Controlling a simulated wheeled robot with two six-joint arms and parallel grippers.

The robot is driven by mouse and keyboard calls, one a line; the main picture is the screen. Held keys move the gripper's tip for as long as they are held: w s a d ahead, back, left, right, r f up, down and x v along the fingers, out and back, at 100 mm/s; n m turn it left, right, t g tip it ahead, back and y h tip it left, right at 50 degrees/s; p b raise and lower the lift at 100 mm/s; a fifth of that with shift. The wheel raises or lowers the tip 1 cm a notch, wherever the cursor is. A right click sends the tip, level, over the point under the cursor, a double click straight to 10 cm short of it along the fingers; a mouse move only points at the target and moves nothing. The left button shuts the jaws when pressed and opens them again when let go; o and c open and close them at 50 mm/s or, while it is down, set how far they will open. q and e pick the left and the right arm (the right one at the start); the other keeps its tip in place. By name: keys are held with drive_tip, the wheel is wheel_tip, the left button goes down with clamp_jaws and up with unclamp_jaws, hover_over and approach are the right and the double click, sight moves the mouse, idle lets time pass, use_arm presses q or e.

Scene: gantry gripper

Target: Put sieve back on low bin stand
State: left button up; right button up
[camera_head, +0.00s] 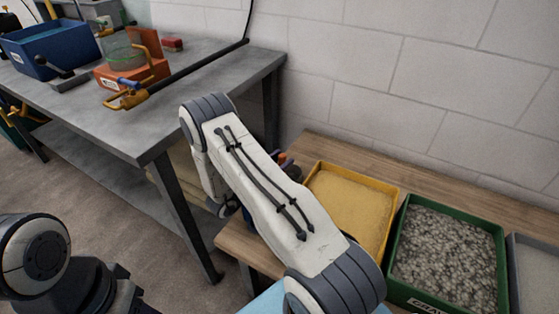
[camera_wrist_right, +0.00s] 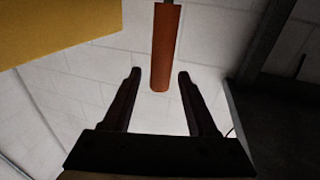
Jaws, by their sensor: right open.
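The low bin stand (camera_head: 235,236) is a wooden bench against the wall at the right in the head view. An orange-red rod (camera_wrist_right: 165,55), which looks like the sieve's handle, hangs in the right wrist view. Its lower end lies between the tips of my right gripper (camera_wrist_right: 158,75) in that picture, with a gap on both sides. My right gripper is open and empty. In the head view my right arm hides most of the gripper; a small dark and orange patch shows behind the arm. The sieve's ring is not clearly visible. My left gripper is out of view.
A yellow bin of sand (camera_head: 397,193), a green bin of gravel (camera_head: 401,285) and a grey bin (camera_head: 513,262) stand on the low stand. A grey workbench (camera_head: 110,133) at left holds a blue crate (camera_head: 62,52), an orange block (camera_head: 150,75) and a long bar.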

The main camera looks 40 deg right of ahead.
drive_tip(key=s+a, duration=0.1)
drive_tip(key=a, duration=1.1)
drive_tip(key=shift+s, duration=0.3)
drive_tip(key=shift+f, duration=0.1)
